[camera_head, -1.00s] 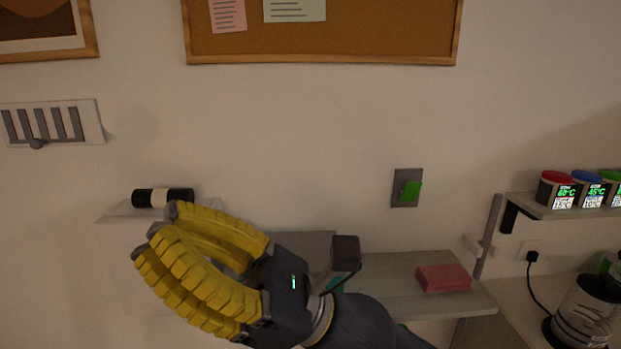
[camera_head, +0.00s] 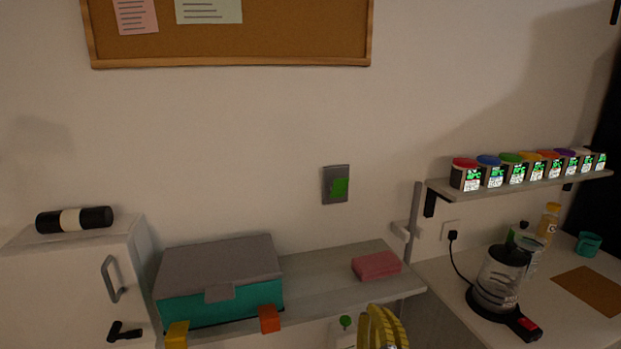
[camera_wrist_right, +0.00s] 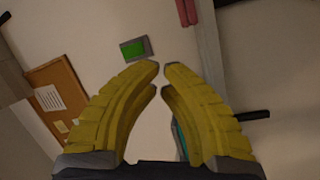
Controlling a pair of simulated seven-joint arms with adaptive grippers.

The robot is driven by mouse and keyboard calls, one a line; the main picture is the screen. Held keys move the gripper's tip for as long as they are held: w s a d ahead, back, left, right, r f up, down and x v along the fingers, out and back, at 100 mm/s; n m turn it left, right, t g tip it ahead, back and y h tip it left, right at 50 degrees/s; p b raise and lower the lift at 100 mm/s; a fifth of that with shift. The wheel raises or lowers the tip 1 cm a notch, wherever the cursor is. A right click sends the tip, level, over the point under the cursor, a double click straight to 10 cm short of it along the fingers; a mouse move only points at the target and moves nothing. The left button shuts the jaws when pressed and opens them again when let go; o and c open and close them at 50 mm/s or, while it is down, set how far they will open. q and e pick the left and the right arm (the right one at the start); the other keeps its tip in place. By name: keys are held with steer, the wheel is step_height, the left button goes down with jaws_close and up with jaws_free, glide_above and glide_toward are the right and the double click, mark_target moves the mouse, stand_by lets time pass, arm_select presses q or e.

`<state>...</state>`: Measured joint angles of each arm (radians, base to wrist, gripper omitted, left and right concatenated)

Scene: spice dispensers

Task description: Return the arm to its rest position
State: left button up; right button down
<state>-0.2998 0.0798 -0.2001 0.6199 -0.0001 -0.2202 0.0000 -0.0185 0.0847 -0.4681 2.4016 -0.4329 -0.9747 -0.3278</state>
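My right gripper (camera_head: 382,328) has yellow ribbed fingers and shows only at the bottom edge of the head view, in front of the shelf. In the right wrist view its fingertips (camera_wrist_right: 161,68) nearly meet, with a narrow gap and nothing held between them. The rest of the right arm is out of the head view. My left gripper is in neither view. The spice dispensers (camera_head: 525,171), several jars with coloured lids and lit displays, stand in a row on the wall shelf at the right.
A teal box with a grey lid (camera_head: 221,275) and a pink sponge (camera_head: 376,265) sit on the middle shelf (camera_head: 325,270). A white cabinet (camera_head: 70,275) stands left. A kettle (camera_head: 501,280) stands on the right counter.

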steer(key=s+d+f+m+g+h, duration=0.25)
steer(key=s+d+f, duration=0.25)
steer(key=f, duration=0.4)
steer(key=s+d+f+m+g+h, duration=0.1)
steer(key=s+d+f+g, duration=0.3)
steer(key=d+f, duration=0.3)
steer(key=s+d+f+m+g, duration=0.1)
steer(key=s+d+f+g, duration=0.2)
steer(key=s+f, duration=0.35)
steer(key=s+d+f+m+g, duration=0.1)
steer(key=s+d+f+g, duration=0.3)
steer(key=s, duration=0.4)
steer(key=s+a+f+y, duration=0.1)
steer(key=a+f, duration=0.1)
steer(key=f, duration=1)
steer(key=s+a+f+g+y, duration=0.1)
steer(key=s+a+f, duration=0.1)
steer(key=f, duration=0.9)
steer(key=s+a+f+y, duration=0.1)
steer(key=a+f, duration=0.2)
steer(key=f, duration=0.9)
steer(key=s+f+m+g, duration=0.3)
steer(key=s+f, duration=1.4)
steer(key=s, duration=0.3)
steer(key=shift+s+d+f+y, duration=0.25)
steer(key=shift+d+y, duration=0.1)
steer(key=shift+y, duration=0.1)
